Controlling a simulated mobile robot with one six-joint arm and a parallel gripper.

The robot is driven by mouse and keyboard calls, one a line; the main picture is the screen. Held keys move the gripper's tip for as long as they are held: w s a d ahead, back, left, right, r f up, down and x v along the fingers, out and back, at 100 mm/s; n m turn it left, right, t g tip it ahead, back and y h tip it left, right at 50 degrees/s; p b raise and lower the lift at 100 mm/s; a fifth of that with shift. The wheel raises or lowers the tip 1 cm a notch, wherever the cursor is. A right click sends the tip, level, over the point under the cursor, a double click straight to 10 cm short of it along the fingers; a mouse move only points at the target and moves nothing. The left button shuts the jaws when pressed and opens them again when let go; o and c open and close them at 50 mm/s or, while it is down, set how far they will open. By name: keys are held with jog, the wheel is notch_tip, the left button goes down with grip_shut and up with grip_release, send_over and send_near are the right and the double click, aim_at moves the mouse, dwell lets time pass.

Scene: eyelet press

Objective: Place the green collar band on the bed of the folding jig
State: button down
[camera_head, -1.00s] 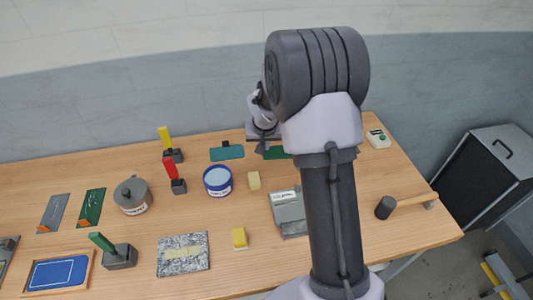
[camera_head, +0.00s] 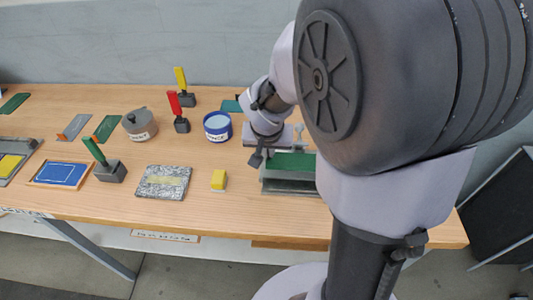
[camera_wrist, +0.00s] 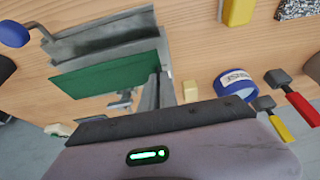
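The green collar band (camera_head: 292,162) is a flat dark green strip over the rear of the grey folding jig (camera_head: 290,187). In the wrist view the band (camera_wrist: 112,75) spans the near side of the jig (camera_wrist: 100,36), and its right end meets a grey finger of my gripper (camera_wrist: 155,92). My gripper (camera_head: 262,152) appears shut on the band at that end; the other finger is not clear. I cannot tell whether the band touches the jig's bed. My arm hides the jig's right part in the head view.
A yellow block (camera_head: 219,180), a blue-sided round tin (camera_head: 217,127) and a speckled slab (camera_head: 163,182) lie left of the jig. Red (camera_head: 175,103) and yellow (camera_head: 180,79) handled tools stand behind. A blue-knobbed lever (camera_wrist: 14,33) sticks out beside the jig.

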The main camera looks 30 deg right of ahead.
aim_at(269, 160)
notch_tip(269, 160, down, 4)
jog(key=shift+b, duration=0.65)
jog(key=shift+s+f, duration=0.1)
jog(key=shift+f, duration=0.1)
jog(key=c, duration=1.6)
grip_release()
jog(key=shift+c, duration=0.2)
jog(key=p+v, duration=0.5)
jog(key=v, duration=0.7)
jog(key=s+a+r+n+t+y, duration=0.1)
jog(key=s+a+r+y, duration=0.1)
jog(key=s+a+r, duration=0.2)
jog(key=s+a+r+n+t+y, duration=0.1)
jog(key=s+a+r, duration=0.3)
jog(key=s+a, duration=0.5)
jog(key=shift+s+a+r+y, duration=0.3)
jog(key=shift+a+y, duration=0.1)
jog(key=shift+y, duration=0.3)
